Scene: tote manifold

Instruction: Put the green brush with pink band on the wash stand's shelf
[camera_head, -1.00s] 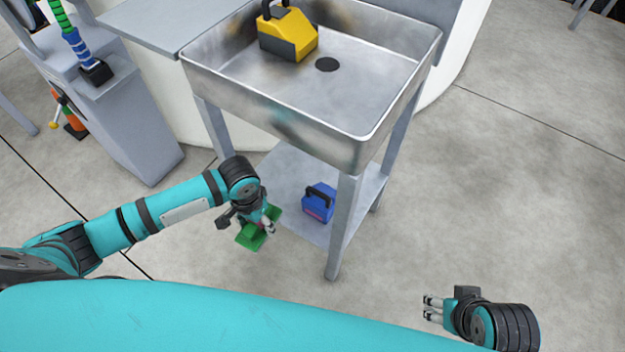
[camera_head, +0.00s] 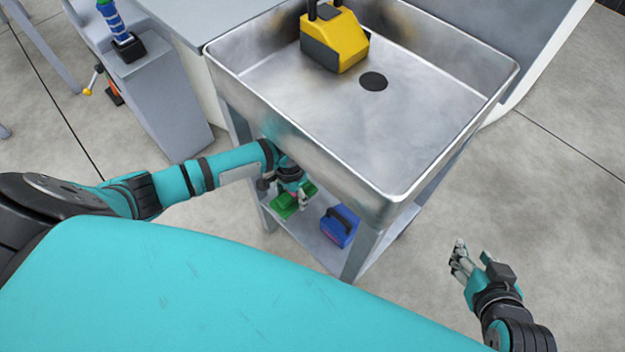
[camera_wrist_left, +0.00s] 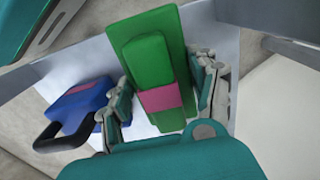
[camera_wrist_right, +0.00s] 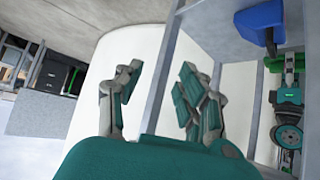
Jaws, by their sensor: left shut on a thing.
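The green brush with the pink band (camera_wrist_left: 148,75) is between the fingers of my left gripper (camera_wrist_left: 163,100), which is shut on it. In the head view the brush (camera_head: 285,206) is under the sink basin, at the left part of the wash stand's shelf (camera_head: 300,240). I cannot tell whether it touches the shelf. The pink band faces the left wrist camera. My left gripper (camera_head: 297,196) is partly hidden by its own wrist and the basin edge. My right gripper (camera_head: 468,258) is empty and open, out over the floor to the right of the stand.
A blue brush with a black handle (camera_head: 339,226) stands on the shelf, right of the green one. The front leg (camera_head: 360,254) and basin wall (camera_head: 330,165) limit the room. A yellow and grey brush (camera_head: 338,40) sits in the basin.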

